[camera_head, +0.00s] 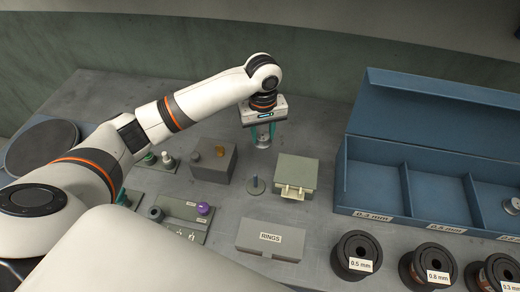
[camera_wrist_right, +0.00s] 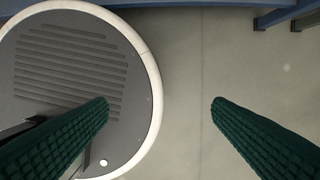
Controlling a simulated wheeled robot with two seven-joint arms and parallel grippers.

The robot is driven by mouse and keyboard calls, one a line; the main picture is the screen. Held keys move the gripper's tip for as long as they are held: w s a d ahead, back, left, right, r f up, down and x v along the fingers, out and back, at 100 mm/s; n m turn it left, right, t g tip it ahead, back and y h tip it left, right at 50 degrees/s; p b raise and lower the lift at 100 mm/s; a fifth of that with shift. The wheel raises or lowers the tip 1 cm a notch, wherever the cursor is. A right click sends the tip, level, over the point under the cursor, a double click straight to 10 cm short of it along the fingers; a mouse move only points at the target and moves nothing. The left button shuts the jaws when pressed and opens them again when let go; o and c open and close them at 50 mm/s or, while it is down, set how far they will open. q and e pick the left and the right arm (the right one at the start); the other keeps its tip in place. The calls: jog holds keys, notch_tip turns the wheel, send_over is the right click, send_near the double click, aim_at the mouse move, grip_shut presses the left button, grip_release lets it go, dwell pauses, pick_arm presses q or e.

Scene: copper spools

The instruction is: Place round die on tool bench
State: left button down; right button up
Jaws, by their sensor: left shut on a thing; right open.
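My left gripper (camera_head: 263,134) hangs fingers-down over the back middle of the grey bench (camera_head: 325,115) in the head view. It is shut on a small pale grey, round, metallic-looking piece (camera_head: 263,142). The fingers partly hide this piece, and I cannot tell for sure that it is the round die. I cannot tell whether its lower end touches the bench. My right gripper (camera_wrist_right: 160,104) shows only in the right wrist view; its green fingers are wide apart with nothing between them.
A grey block (camera_head: 214,160) with small knobs, a short peg on a round base (camera_head: 256,186) and a greenish box (camera_head: 297,173) stand nearby. A RINGS box (camera_head: 270,241), labelled spools (camera_head: 357,256) and an open blue case (camera_head: 376,186) lie nearer or right. Bench behind the greenish box is clear.

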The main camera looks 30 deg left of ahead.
aim_at(262, 144)
pick_arm(q)
notch_tip(262, 144, down, 5)
jog(key=shift+s+r, duration=0.15)
jog(key=shift+r, duration=0.05)
jog(key=shift+f+p, duration=0.45)
jog(key=shift+f, duration=1.8)
pick_arm(e)
jog(key=shift+s+d+r, duration=0.2)
jog(key=shift+s+r, duration=0.25)
jog(key=shift+r, duration=0.05)
pick_arm(q)
jog(key=shift+f, duration=0.1)
jog(key=c, duration=0.9)
grip_release()
jog(key=shift+c, duration=0.2)
pick_arm(e)
jog(key=shift+s+a, duration=0.1)
pick_arm(q)
notch_tip(262, 144, up, 12)
jog(key=shift+r+b, duration=0.1)
jog(key=shift+b, duration=0.35)
pick_arm(e)
jog(key=shift+s+f, duration=0.1)
jog(key=shift+f, duration=0.35)
